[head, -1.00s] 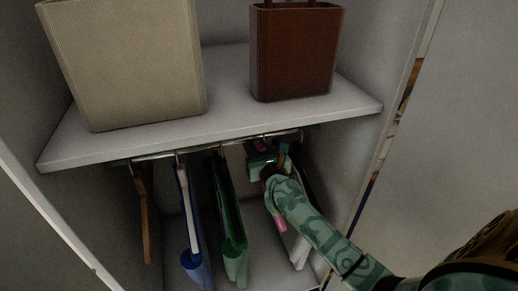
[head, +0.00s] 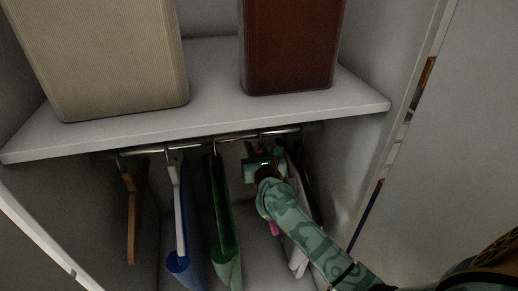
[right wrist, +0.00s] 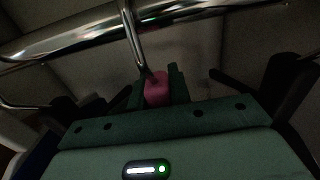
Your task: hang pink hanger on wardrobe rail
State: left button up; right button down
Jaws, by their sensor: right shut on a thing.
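The wardrobe rail (head: 235,138) is a shiny metal bar under the shelf; it also crosses the right wrist view (right wrist: 75,32). My right gripper (head: 262,166) is shut on the neck of the pink hanger (right wrist: 156,88), just below the rail, right of the green garment. The hanger's metal hook rises from the pink neck to the rail in the right wrist view. I cannot tell whether the hook rests on the rail or is only beside it. In the head view my gripper and arm hide most of the hanger; a pink bit shows below. My left gripper is out of view.
A wooden hanger (head: 131,215), a blue garment (head: 178,235) and a green garment (head: 222,225) hang to the left.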

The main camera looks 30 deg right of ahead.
jog(key=shift+s+r, duration=0.1)
jog(key=c, duration=1.2)
grip_release()
